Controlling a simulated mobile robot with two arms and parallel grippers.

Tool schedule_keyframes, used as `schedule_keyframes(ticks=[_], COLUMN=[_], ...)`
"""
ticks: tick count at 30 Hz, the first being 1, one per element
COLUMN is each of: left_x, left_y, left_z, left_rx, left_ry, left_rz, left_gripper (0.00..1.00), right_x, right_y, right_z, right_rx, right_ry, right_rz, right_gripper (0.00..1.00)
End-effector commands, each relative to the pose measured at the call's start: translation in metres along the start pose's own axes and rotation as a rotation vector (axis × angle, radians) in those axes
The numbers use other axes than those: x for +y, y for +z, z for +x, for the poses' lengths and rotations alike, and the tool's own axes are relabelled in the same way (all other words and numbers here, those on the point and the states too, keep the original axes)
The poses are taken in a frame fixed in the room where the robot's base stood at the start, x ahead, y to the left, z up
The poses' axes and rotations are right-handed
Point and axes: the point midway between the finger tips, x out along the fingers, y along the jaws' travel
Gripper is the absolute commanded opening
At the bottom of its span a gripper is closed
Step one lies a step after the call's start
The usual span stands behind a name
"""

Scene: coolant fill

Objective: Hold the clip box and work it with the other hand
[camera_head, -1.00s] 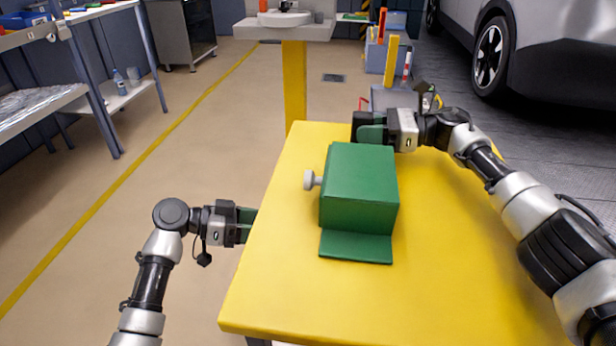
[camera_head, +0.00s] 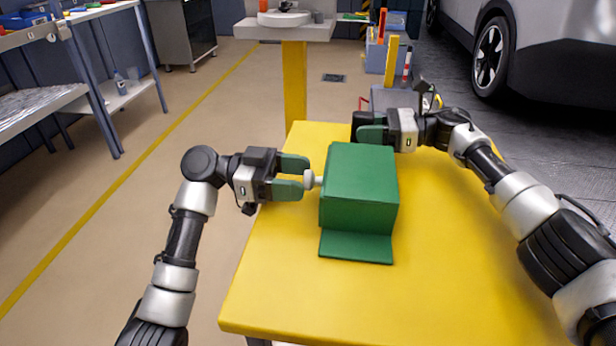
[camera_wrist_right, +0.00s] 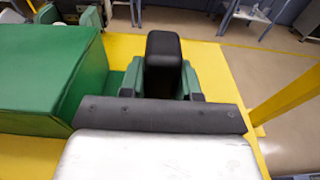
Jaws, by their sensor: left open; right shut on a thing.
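The green clip box (camera_head: 360,190) stands on the yellow table (camera_head: 290,290), with a flat green flange at its near side. A pale grey knob (camera_head: 310,180) sticks out of its left side. My left gripper (camera_head: 298,176) is open, its green fingers reaching toward the knob, their tips close to it. I cannot tell whether they touch it. In the right wrist view the box (camera_wrist_right: 50,70) is at the left, beside my right gripper (camera_wrist_right: 165,62).
A white sink (camera_head: 285,22) on a yellow post stands beyond the table. Metal shelves (camera_head: 110,95) are at the left and a car (camera_head: 540,50) at the far right. The near and right parts of the table are clear.

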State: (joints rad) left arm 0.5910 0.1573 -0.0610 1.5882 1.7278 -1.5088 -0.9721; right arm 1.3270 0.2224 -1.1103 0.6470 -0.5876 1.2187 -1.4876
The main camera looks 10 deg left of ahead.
Motion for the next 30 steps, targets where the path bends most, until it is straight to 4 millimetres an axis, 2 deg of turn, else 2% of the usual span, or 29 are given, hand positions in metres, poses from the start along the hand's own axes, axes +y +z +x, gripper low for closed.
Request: schedule_keyframes(ticks=[3,6,16,28,30], left_x=[0.0,0.0,0.0,0.0,0.0], left_y=[0.0,0.0,0.0,0.0,0.0], left_z=[0.015,0.021,0.024,0.024,0.024], left_rx=[0.002,0.001,0.0,0.0,0.0], left_ry=[0.0,0.0,-0.001,-0.002,-0.002], left_rz=[0.0,0.0,0.0,0.0,0.0], left_gripper=[0.62,0.62,0.62,0.01,0.0], right_x=[0.0,0.0,0.0,0.0,0.0], right_y=[-0.001,-0.001,-0.001,-0.001,-0.001], right_z=[0.0,0.0,0.0,0.0,0.0], right_rx=[0.001,0.001,0.001,0.001,0.001], right_ry=[0.0,0.001,0.001,0.001,0.001], right_rz=[0.0,0.0,0.001,0.001,0.001], right_gripper=[0.13,0.13,0.13,0.13,0.13])
